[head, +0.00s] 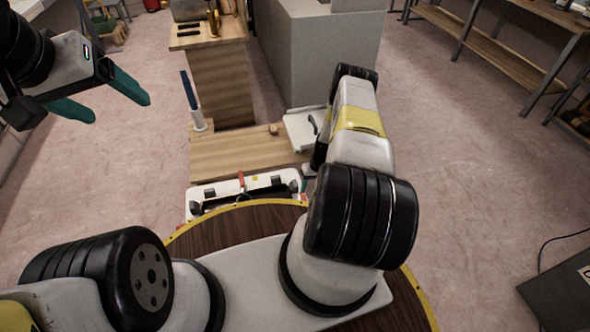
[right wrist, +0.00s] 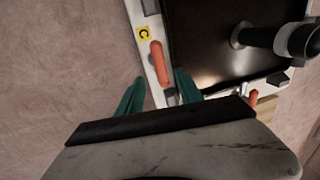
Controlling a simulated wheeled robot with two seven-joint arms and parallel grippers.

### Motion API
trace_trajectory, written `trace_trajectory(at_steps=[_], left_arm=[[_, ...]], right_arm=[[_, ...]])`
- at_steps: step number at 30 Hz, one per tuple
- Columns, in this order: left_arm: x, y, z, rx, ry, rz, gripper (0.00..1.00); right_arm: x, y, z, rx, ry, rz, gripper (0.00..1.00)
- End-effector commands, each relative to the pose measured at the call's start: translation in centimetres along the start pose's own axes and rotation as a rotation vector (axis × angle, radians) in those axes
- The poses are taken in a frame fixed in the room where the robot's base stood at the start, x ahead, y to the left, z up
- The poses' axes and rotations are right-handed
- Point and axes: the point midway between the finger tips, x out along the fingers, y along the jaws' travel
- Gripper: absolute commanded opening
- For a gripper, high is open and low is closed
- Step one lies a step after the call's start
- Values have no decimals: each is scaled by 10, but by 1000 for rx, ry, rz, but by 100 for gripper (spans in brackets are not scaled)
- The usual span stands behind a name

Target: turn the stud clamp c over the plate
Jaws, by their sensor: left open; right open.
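In the head view my right arm mostly hides this gripper. My left gripper (head: 122,101) is open and empty at the upper left, away from the frame.
Another orange handle (right wrist: 253,98) sits on the frame's lower edge. A dark post with a pale collar (right wrist: 243,36) stands over the plate. In the head view, a white frame (head: 230,186) with a red handle lies before a wooden bench (head: 230,152). A grey cabinet (head: 325,60) stands behind.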

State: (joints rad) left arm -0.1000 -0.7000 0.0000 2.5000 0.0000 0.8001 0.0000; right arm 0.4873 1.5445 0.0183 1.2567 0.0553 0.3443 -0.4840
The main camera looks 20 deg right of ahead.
Motion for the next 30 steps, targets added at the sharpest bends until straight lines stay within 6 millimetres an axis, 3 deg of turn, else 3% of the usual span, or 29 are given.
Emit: trace_trajectory(at_steps=[15,28,30], left_arm=[[0,0,0,0,0,0,77],[0,0,0,0,0,0,77],[0,0,0,0,0,0,77]], right_arm=[[72,0,4,2,-3,-2,43],[82,0,3,2,-2,-2,43],[82,0,3,1,-2,-2,31]])
